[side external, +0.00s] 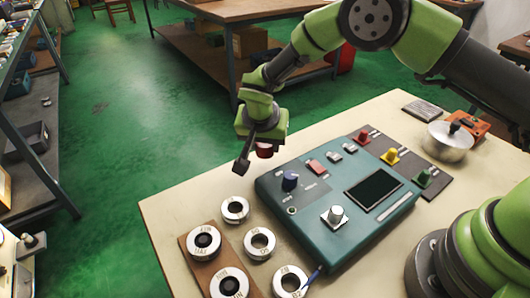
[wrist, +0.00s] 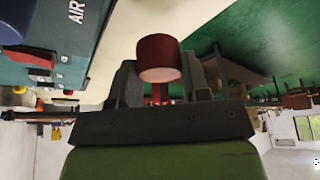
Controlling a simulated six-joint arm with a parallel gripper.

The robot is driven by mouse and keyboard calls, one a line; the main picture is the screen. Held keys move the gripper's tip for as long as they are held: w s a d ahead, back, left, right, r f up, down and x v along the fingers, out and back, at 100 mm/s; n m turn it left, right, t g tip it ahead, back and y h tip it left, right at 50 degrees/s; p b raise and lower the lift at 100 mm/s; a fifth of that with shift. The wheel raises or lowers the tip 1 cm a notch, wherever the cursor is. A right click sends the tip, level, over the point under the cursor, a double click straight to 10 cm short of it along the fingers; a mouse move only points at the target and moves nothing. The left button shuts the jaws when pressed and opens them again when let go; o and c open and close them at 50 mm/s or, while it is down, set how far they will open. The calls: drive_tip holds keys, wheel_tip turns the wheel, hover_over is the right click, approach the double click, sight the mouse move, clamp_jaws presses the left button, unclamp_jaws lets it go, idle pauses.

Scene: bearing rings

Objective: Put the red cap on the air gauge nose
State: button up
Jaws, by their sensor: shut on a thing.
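A red cap (side external: 265,150) is held in my gripper (side external: 254,154), above and beyond the far left corner of the teal air gauge (side external: 300,165). In the wrist view the red cap (wrist: 158,58) sits between the two dark fingers, with its pale round end showing. The gauge has a dark blue knob (side external: 290,181) and a silver cylinder on a white square plate (side external: 335,216); I cannot tell for sure which is the nose. The cap is apart from the gauge. One finger is partly hidden in the side view.
Several steel rings, including one (side external: 259,243), lie left of the gauge, some on a brown board (side external: 188,250). Red, yellow and green pieces stand on a dark strip (side external: 440,189) at the right. A silver lidded pot (side external: 447,144) stands behind it.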

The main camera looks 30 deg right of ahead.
sight(337, 210)
wheel_tip(337, 210, up, 5)
drive_tip(key=shift+s+a+r+m, duration=0.15)
drive_tip(key=shift+s+r+m, duration=0.15)
drive_tip(key=shift+s, duration=0.2)
drive_tip(key=shift+s+a+r+m, duration=0.2)
drive_tip(key=shift+s+r, duration=0.1)
drive_tip(key=shift+s, duration=0.15)
drive_tip(key=s+m, duration=0.1)
drive_tip(key=s, duration=0.1)
drive_tip(key=s+m+g, duration=0.1)
drive_tip(key=s+m, duration=0.1)
drive_tip(key=s, duration=0.1)
drive_tip(key=s+a+m+g+h, duration=0.1)
drive_tip(key=s, duration=0.2)
drive_tip(key=shift+s+r+m, duration=0.2)
drive_tip(key=shift+r+m, duration=0.1)
drive_tip(key=shift+r, duration=0.1)
drive_tip(key=s+m, duration=0.2)
drive_tip(key=s, duration=0.1)
drive_tip(key=s+d+r+m+g, duration=0.1)
drive_tip(key=s+m, duration=0.1)
drive_tip(key=s, duration=0.2)
drive_tip(key=s+m+g, duration=0.1)
drive_tip(key=s+m, duration=0.1)
drive_tip(key=s, duration=0.1)
drive_tip(key=shift+s+d+r, duration=0.15)
drive_tip(key=shift+s+d, duration=0.15)
drive_tip(key=shift+s, duration=0.2)
drive_tip(key=shift+f, duration=1.95)
drive_tip(key=shift+f, duration=0.4)
